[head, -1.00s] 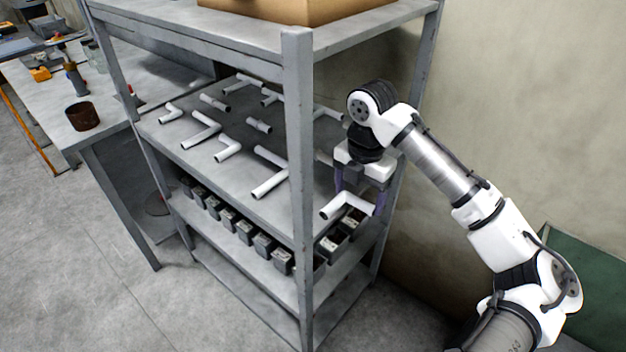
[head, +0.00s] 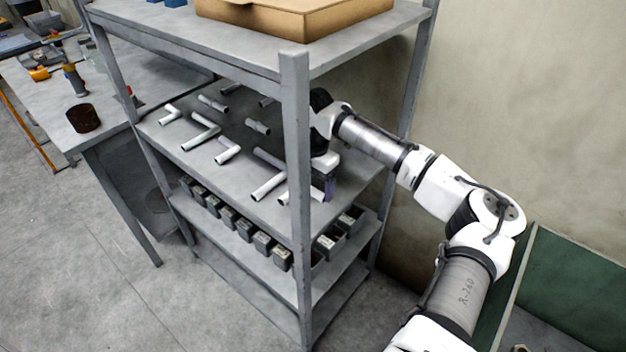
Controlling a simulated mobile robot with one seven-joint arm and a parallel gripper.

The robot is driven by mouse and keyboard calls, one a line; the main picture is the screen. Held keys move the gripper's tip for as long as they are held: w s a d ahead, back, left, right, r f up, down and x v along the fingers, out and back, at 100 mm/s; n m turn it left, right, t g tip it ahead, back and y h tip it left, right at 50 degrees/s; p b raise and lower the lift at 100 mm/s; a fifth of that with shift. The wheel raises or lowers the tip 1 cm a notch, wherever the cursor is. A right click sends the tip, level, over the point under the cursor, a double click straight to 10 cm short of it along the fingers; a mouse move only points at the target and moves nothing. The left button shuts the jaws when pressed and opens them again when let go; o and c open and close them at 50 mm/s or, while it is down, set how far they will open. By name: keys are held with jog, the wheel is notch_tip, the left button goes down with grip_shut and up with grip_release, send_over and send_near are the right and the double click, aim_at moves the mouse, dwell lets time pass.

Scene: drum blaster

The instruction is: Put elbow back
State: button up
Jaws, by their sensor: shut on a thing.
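My gripper (head: 330,188) is at the right end of the shelf unit's middle board (head: 222,178), partly behind the front post. It is shut on a white pipe elbow (head: 317,194), held at or just above the board. The post crosses in front of the elbow, and one white end (head: 284,198) shows left of the post. I cannot tell whether the elbow touches the board. A large white tee (head: 268,186) lies just left of it. Another white elbow (head: 228,154) lies further left.
More white fittings lie on the board, including a tee (head: 200,138), a coupling (head: 257,126) and a small fitting (head: 169,115). The front post (head: 296,150) stands close to my gripper. Grey bins (head: 262,243) line the shelf below. A cardboard box (head: 300,22) sits above.

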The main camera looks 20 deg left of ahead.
jog(key=shift+f, duration=0.1)
jog(key=o, duration=1.1)
notch_tip(320, 180, up, 8)
jog(key=shift+f+b, duration=0.1)
jog(key=shift+b, duration=0.55)
